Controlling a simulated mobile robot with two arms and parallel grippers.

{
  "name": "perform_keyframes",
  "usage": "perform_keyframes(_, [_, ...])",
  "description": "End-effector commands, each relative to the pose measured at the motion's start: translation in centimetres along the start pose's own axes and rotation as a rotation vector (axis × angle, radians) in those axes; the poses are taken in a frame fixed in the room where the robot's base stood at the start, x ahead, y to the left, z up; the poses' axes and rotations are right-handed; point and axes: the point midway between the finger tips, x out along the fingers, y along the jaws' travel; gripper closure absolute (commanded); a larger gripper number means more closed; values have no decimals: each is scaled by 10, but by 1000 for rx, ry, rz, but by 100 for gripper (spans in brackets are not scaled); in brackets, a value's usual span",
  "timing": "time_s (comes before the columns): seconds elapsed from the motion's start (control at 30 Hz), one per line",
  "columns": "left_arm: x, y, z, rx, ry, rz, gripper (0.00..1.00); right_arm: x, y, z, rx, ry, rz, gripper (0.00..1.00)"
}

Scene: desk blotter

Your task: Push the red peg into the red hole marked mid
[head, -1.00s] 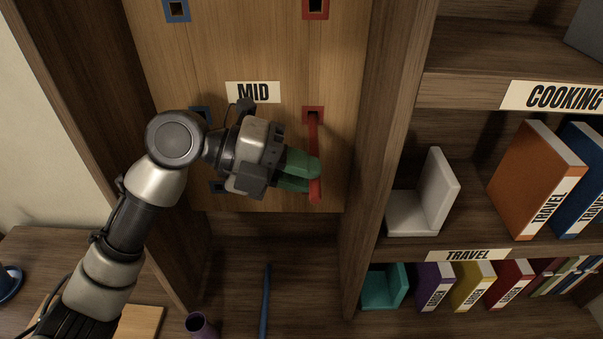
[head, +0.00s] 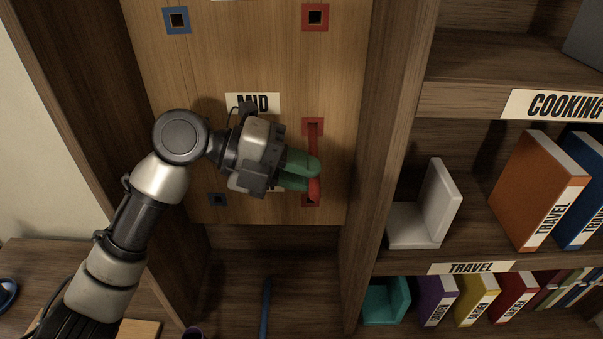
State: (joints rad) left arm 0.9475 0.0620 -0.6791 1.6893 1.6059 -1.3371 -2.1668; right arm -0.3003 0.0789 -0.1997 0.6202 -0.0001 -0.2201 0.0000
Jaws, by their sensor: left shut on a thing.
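The red peg (head: 313,148) runs from the red-framed hole (head: 304,124) beside the MID label (head: 262,100) down to the fingertips. Its upper end overlaps that hole; how deep it sits I cannot tell. My left gripper (head: 303,170) has green fingertips shut on the peg's near, lower end. That end shows in front of a lower red-framed hole (head: 306,202), which is partly hidden. My right gripper is not in view.
Another red-framed hole (head: 316,17) and a blue-framed hole (head: 177,20) are higher on the board (head: 240,55). A blue-framed hole (head: 217,200) lies low left. A wooden upright (head: 385,110) and book shelves stand right. A blue rod (head: 265,305) is below.

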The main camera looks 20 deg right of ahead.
Motion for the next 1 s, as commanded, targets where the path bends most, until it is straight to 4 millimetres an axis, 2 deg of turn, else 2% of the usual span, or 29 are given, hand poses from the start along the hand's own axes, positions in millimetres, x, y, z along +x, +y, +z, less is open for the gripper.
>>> perform_keyframes(0.63, [0,0,16,0,1,-1,100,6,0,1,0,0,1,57])
perform_keyframes(1.0, [0,1,5,1,0,-1,100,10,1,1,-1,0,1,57])
